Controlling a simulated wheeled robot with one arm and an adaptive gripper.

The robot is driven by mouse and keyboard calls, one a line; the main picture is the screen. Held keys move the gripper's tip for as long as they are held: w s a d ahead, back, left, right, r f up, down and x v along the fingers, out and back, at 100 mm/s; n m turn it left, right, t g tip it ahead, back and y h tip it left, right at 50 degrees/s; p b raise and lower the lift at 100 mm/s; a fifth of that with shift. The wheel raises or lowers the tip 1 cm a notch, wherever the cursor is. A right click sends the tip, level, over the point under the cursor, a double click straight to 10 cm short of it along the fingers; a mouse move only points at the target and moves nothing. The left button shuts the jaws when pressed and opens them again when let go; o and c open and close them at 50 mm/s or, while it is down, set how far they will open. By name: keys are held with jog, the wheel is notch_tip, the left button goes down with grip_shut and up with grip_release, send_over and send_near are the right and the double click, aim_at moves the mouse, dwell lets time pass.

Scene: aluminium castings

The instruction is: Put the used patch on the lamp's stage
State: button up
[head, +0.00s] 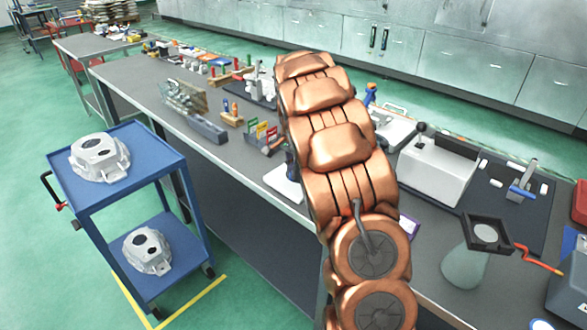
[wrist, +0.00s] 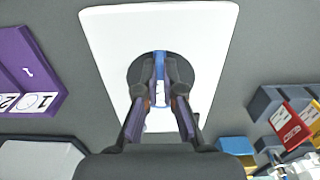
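In the wrist view my gripper (wrist: 160,88) points down over a white plate with a dark round disc, the lamp's stage (wrist: 136,76). Its fingers are closed in on a small blue-and-white piece (wrist: 160,94), which looks like the used patch. The piece appears over the disc. I cannot tell whether it touches the disc. In the head view my copper arm hides the gripper and the patch. Part of a white base (head: 284,183) shows at the arm's left edge and may be the lamp's.
A purple board with numbers (wrist: 28,72) lies left of the plate. Red and blue card holders (wrist: 285,115) stand to the right. A blue trolley (head: 128,192) with castings stands left of the grey bench (head: 130,80). A white box (head: 436,170) stands right of my arm.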

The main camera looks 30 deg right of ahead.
jog(key=o, duration=0.4)
jog(key=shift+o, duration=0.2)
notch_tip(320, 180, up, 12)
jog(key=b, duration=0.2)
jog(key=shift+r, duration=0.25)
